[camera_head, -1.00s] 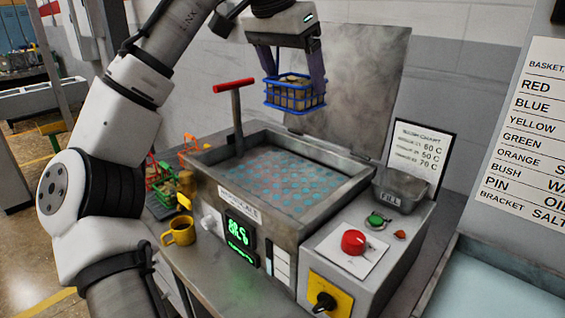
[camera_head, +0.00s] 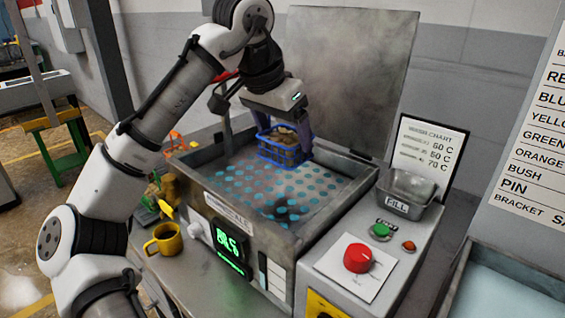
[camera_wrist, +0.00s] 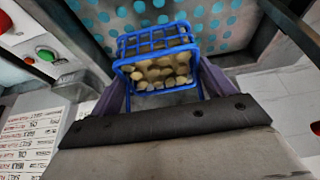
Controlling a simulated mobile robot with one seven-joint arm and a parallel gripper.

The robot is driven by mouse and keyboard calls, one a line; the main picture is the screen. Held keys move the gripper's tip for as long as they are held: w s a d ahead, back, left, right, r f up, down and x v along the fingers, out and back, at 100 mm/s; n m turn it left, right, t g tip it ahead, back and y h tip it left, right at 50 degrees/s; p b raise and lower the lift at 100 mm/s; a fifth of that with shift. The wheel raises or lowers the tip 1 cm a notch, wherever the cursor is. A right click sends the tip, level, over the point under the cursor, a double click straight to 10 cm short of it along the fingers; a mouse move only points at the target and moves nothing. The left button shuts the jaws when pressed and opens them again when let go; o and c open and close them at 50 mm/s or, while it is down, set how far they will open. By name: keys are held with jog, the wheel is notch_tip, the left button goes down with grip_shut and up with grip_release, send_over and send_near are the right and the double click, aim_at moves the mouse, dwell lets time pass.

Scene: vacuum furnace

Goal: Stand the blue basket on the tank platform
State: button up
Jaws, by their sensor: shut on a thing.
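The blue basket (camera_head: 280,150) is a wire basket filled with tan pieces. My gripper (camera_head: 283,135) is shut on it, with one finger on each side. The basket hangs over the back part of the open tank. The tank platform (camera_head: 262,190) is the grey plate with teal dots inside the tank walls. In the wrist view the basket (camera_wrist: 158,62) is between the fingers, with the dotted platform (camera_wrist: 220,18) beyond it. I cannot tell whether the basket's bottom touches the platform.
The raised lid (camera_head: 350,70) stands behind the tank. A metal tray marked FILL (camera_head: 408,190), a green button (camera_head: 381,230) and a red knob (camera_head: 358,257) are on the right. A yellow mug (camera_head: 165,240) stands at the front left. A wash chart (camera_head: 428,150) stands behind the tray.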

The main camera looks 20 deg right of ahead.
aim_at(283, 162)
jog(key=shift+f, duration=3.35)
jog(key=shift+f, duration=0.1)
jog(key=o, duration=1.3)
jog(key=v, duration=1.2)
jog(key=shift+w, duration=0.1)
jog(key=shift+d, duration=0.1)
